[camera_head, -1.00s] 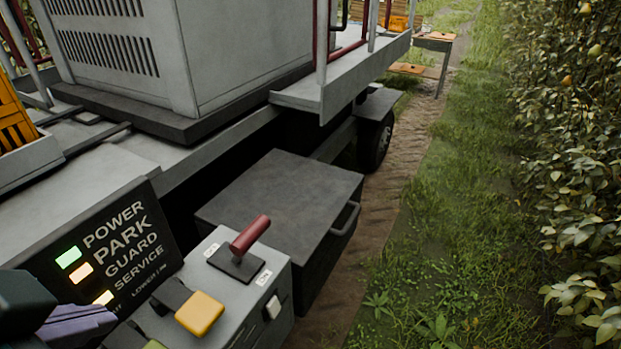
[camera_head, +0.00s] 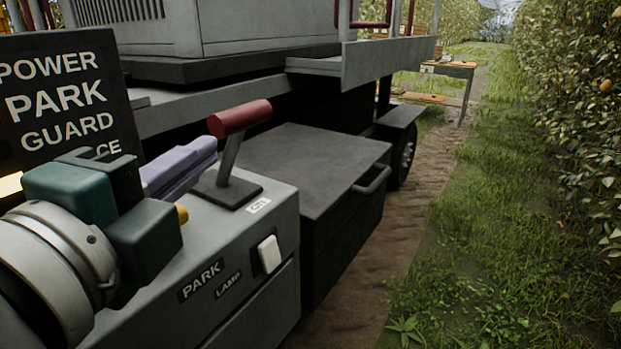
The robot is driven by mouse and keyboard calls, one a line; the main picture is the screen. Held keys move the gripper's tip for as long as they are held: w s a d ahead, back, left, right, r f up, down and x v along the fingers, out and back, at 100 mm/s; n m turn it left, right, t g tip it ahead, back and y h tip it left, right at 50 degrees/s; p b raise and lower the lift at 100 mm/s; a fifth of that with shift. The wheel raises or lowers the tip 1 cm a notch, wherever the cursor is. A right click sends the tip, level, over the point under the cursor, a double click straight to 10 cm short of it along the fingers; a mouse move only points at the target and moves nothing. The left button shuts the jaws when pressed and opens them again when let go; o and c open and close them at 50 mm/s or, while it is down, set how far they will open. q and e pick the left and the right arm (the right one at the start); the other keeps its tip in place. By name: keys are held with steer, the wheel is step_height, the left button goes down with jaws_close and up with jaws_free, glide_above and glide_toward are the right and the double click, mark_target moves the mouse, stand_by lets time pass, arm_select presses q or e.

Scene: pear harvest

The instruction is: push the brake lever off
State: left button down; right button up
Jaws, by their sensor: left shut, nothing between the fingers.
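The brake lever (camera_head: 240,118) has a red grip on a grey stem. It rises from a dark square base plate (camera_head: 227,191) on top of the grey control box marked PARK (camera_head: 240,250). My left gripper (camera_head: 212,146) has a teal body and purple fingers. It is shut and empty, with its fingertips just left of the lever's stem, below the red grip. I cannot tell whether they touch the stem. A small label lies by the base plate's right corner; the label at the other end is hidden.
A dark panel (camera_head: 65,100) reading POWER, PARK, GUARD stands behind my left arm. A white rocker switch (camera_head: 269,254) is on the box's side. A dark chest with a handle (camera_head: 372,179) stands just beyond. Grass and hedge lie to the right.

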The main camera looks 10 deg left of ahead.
mark_target(232, 151)
arm_select(q)
steer(key=f+m+h+b, duration=0.1)
steer(key=d+f+m+b, duration=0.1)
steer(key=d+f+m+h+b, duration=0.1)
steer(key=shift+w+d+f+m+t+h, duration=0.1)
steer(key=shift+d+f+m+t+h, duration=0.2)
steer(key=shift+f+m+t, duration=0.1)
arm_select(e)
step_height(232, 151, down, 5)
steer(key=shift+f, duration=0.15)
arm_select(q)
steer(key=shift+w, duration=0.15)
arm_select(e)
steer(key=shift+d, duration=0.1)
arm_select(q)
steer(key=w+a+r+p, duration=0.1)
steer(key=w+a+p, duration=0.1)
steer(key=w, duration=0.9)
steer(key=shift+a+r, duration=0.35)
steer(key=shift+r, duration=0.05)
arm_select(e)
steer(key=shift+w+r, duration=0.1)
steer(key=shift+r, duration=1)
arm_select(q)
steer(key=shift+r, duration=0.1)
arm_select(e)
steer(key=shift+r, duration=0.15)
